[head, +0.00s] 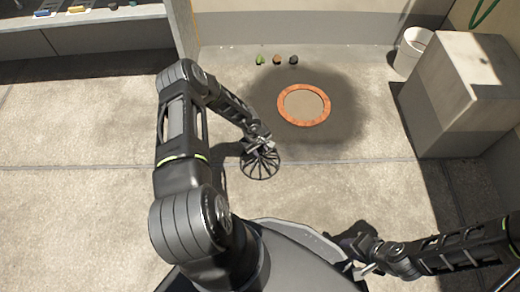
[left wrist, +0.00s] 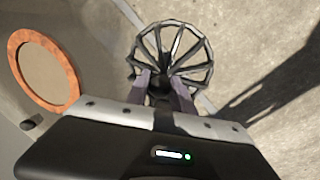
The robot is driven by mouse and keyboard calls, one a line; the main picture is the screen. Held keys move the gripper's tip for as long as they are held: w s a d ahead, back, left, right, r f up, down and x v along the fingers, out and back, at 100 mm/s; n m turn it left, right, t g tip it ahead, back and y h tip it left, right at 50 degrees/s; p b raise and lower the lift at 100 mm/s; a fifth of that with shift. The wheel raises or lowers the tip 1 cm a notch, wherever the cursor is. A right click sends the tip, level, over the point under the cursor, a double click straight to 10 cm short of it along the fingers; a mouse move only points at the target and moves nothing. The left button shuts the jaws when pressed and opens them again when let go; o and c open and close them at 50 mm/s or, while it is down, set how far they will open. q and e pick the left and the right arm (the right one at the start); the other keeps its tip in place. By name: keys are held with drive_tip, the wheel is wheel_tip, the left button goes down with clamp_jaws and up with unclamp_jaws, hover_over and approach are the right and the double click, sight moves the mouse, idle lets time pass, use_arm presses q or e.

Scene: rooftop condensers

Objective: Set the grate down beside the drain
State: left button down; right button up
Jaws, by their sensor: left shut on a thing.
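The grate (head: 260,165) is a dark, round, spoked wire dome. My left gripper (head: 258,145) is shut on it at its hub; the left wrist view shows the fingers (left wrist: 161,86) at the near side of the grate (left wrist: 172,48). The grate is left of and nearer than the drain (head: 281,104), apart from it; I cannot tell whether it touches the floor. The drain has an orange ring around a tan disc, amid a dark damp patch; it also shows at left in the left wrist view (left wrist: 70,88). My right gripper (head: 362,268) is at lower right, its opening unclear.
A green leafy bit (head: 260,60), a brown lump (head: 277,60) and a dark lump (head: 294,60) lie beyond the drain. A white bucket (head: 405,58) and a grey box (head: 460,100) stand at right. A ledge (head: 95,27) is at upper left. The left floor is clear.

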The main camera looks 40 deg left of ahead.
sight(255, 158)
use_arm(q)
drive_tip(key=c, duration=1.1)
unclamp_jaws()
drive_tip(key=shift+r+p, duration=0.25)
drive_tip(key=shift+p, duration=0.15)
wheel_tip(255, 158, up, 12)
drive_tip(key=s+p, duration=0.2)
drive_tip(key=p, duration=0.2)
drive_tip(key=shift+a+f+p, duration=0.25)
drive_tip(key=shift+a+p, duration=0.1)
drive_tip(key=shift+p, duration=0.05)
drive_tip(key=shift+s, duration=0.1)
